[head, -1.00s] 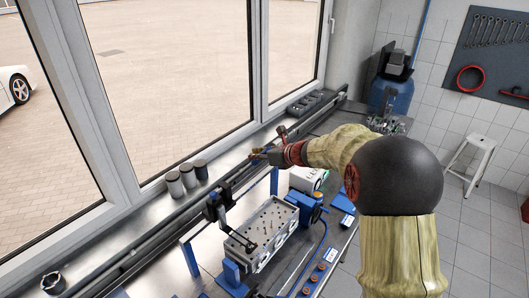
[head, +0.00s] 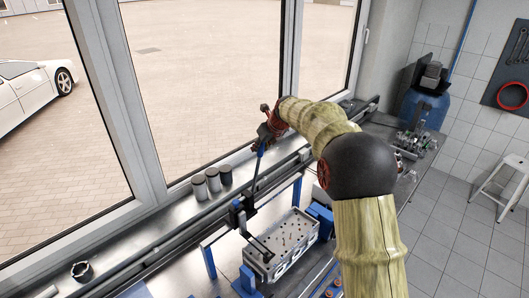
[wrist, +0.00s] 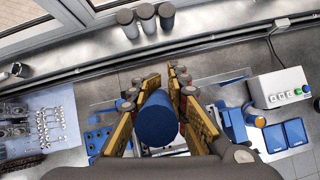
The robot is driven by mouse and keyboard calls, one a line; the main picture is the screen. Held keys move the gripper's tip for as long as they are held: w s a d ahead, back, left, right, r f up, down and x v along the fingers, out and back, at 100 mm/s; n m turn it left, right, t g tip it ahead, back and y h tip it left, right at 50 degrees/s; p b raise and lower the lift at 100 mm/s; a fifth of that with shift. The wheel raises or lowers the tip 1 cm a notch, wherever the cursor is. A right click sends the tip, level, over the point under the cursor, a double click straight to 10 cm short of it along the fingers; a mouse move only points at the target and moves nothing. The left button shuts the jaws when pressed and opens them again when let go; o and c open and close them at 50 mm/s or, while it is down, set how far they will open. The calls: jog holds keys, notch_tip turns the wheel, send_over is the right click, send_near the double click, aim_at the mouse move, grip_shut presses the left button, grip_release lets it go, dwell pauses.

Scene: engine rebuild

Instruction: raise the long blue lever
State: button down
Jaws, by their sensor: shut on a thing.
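The long lever (head: 254,180) is a dark rod that rises steeply from a black pivot on the rail above the press frame. Its blue handle (head: 261,150) is at the top, under my gripper (head: 262,136). In the wrist view the round blue end of the handle (wrist: 157,122) sits between the yellow-padded fingers of my gripper (wrist: 159,94), which is shut on it. Most of the rod is hidden behind the handle there. A grey metal engine block (head: 282,240) with holes in its top lies below, in the blue frame (head: 209,262).
Three canisters (head: 212,181) stand on the sill, left of the lever. The window is close behind my gripper. In the wrist view a white control box (wrist: 279,88) is at right and a tool tray (wrist: 45,118) at left.

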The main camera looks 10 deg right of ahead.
jog(key=shift+w+a+f+g, duration=0.1)
jog(key=shift+w+a+g, duration=0.3)
jog(key=shift+w+a, duration=0.2)
jog(key=c, duration=2.2)
grip_release()
jog(key=o, duration=0.4)
jog(key=shift+w+a+h, duration=0.2)
jog(key=shift+h, duration=0.1)
jog(key=shift+c, duration=0.2)
jog(key=shift+o, duration=0.9)
jog(key=shift+d, duration=0.2)
jog(key=shift+r, duration=0.2)
jog(key=v, duration=1.1)
jog(key=shift+s+d+r, duration=0.1)
jog(key=shift+s, duration=0.05)
jog(key=shift+s+r, duration=0.2)
jog(key=shift+r, duration=0.05)
